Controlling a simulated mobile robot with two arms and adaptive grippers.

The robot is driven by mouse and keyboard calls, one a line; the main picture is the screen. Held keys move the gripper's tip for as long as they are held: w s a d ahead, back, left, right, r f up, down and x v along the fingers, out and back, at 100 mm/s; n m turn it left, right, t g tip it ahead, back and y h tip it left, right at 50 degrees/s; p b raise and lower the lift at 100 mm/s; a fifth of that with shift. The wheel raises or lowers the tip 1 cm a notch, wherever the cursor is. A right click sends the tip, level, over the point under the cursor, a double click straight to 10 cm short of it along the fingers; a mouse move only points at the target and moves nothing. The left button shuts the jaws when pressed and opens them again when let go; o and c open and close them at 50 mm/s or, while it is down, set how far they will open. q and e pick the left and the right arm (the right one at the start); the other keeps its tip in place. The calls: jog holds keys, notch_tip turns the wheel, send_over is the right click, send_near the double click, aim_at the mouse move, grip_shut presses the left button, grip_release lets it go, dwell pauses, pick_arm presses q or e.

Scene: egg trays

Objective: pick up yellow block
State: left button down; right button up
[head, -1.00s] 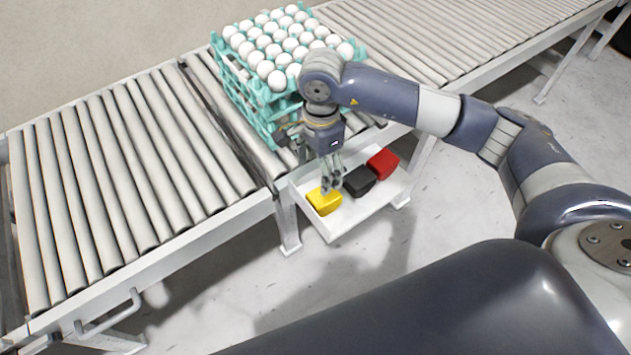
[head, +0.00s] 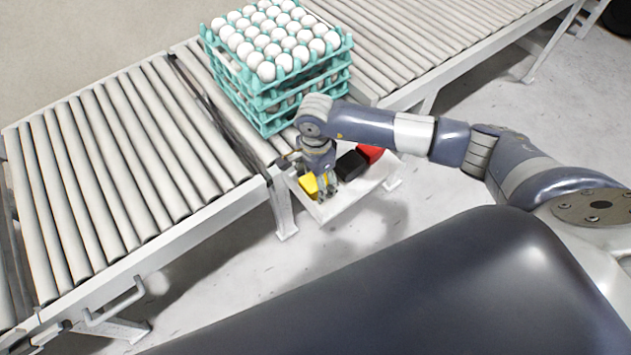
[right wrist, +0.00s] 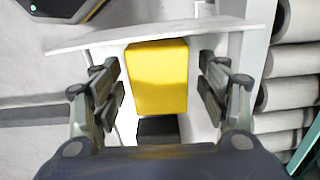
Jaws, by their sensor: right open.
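The yellow block (head: 308,185) lies at the left end of a white tray beside the conveyor. In the right wrist view the yellow block (right wrist: 157,78) sits between the two fingers, with a gap on each side. My right gripper (head: 326,192) is open and down around the block; in the right wrist view its fingers (right wrist: 160,90) are spread. In the head view the gripper partly covers the block. My left gripper is not in view.
A black block (head: 351,165) and a red block (head: 371,153) lie farther along the white tray (head: 345,200). Stacked teal egg trays (head: 268,118) full of white eggs stand on the roller conveyor (head: 130,160), close to my right arm.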

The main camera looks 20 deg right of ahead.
jog(key=shift+c, duration=1.4)
jog(key=shift+s, duration=0.1)
jog(key=c, duration=1.1)
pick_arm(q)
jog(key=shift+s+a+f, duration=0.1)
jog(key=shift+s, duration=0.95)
pick_arm(e)
jog(key=shift+r, duration=0.1)
